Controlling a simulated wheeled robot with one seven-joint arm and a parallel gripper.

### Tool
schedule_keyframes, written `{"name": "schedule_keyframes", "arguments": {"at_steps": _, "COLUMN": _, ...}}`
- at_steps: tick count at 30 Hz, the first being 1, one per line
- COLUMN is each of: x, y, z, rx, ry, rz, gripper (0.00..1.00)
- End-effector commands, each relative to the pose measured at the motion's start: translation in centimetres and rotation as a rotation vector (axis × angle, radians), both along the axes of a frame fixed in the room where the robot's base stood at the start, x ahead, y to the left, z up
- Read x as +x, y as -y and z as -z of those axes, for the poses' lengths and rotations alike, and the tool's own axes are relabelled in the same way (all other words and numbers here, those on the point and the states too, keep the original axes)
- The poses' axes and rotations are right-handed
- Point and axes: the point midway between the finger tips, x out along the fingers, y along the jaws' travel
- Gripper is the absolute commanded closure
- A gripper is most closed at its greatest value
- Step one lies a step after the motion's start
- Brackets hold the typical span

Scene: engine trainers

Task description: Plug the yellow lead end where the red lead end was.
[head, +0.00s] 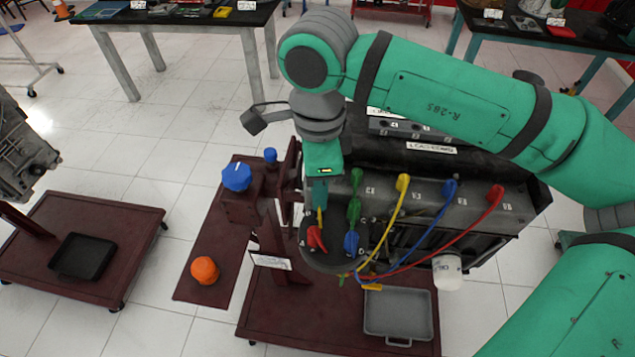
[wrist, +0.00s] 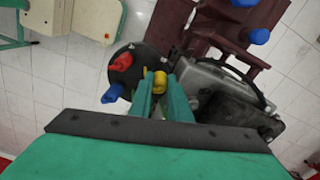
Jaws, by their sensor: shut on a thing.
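My gripper (head: 320,200) points down over the round dark cap (head: 325,262) at the engine's front. It is shut on the yellow lead end (head: 319,217), which also shows between the fingertips in the wrist view (wrist: 159,80). The yellow end is at the cap's edge; I cannot tell whether it touches a socket. The red lead end (head: 315,238) sits on the cap near the letter A, also in the wrist view (wrist: 120,62). The blue lead end (head: 351,244) sits near D. A green lead end (head: 354,211) is near C. The fingers hide part of the cap.
Yellow, blue and red leads run from boots on the engine (head: 520,205) and cross below the cap. A grey tray (head: 398,312) lies on the dark red stand. Blue knobs (head: 237,177) and an orange knob (head: 205,270) are at the left. Free floor lies farther left.

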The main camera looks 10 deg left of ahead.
Motion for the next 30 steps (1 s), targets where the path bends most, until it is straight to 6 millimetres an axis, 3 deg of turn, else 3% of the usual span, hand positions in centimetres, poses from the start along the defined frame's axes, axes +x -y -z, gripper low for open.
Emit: {"name": "schedule_keyframes", "arguments": {"at_steps": 30, "x": -0.02, "y": -0.27, "z": 0.33, "rx": 0.0, "ry": 0.0, "rz": -0.002, "gripper": 1.0}}
